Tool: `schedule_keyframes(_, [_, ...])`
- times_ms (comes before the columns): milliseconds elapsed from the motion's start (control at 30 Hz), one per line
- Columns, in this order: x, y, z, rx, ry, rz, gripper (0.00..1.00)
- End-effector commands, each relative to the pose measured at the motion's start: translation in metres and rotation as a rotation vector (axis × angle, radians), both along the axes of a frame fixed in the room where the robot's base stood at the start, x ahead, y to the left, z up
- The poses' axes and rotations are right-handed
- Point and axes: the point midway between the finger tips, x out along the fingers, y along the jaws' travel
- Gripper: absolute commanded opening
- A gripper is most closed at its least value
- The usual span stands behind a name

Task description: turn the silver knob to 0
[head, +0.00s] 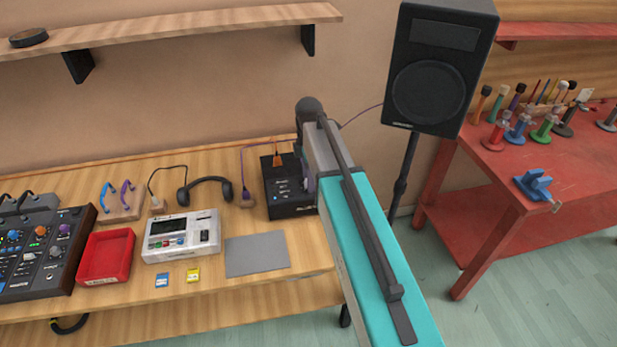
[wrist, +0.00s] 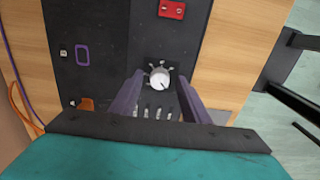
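The silver knob (wrist: 159,79) sits on the black box in the wrist view, with small marks around it and a dark pointer line on its face. I cannot read the marks. My gripper (wrist: 158,88) has its two purple fingers apart, one on each side of the knob's near part. I cannot tell whether they touch it. The black box (wrist: 105,25) also shows in the head view (head: 290,205) at the right end of the wooden table, partly hidden by my arm. The knob is hidden in the head view.
An orange plug (wrist: 86,103) and a red panel (wrist: 172,9) are on the box. A grey mat (head: 257,254), a white device (head: 181,236) and headphones (head: 205,188) lie to the left. A speaker (head: 440,65) on a stand is to the right.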

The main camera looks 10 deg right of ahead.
Motion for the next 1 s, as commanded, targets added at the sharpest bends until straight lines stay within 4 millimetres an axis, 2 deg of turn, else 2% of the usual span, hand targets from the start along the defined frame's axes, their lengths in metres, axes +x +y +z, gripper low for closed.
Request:
schedule_keyframes(467, [0.001,0.000,0.004,0.000,-0.002,-0.002,0.43])
schedule_keyframes(667, [0.001,0.000,0.017,0.000,-0.002,-0.002,0.43])
schedule_keyframes(1000, [0.001,-0.001,0.053,0.000,-0.003,-0.002,0.43])
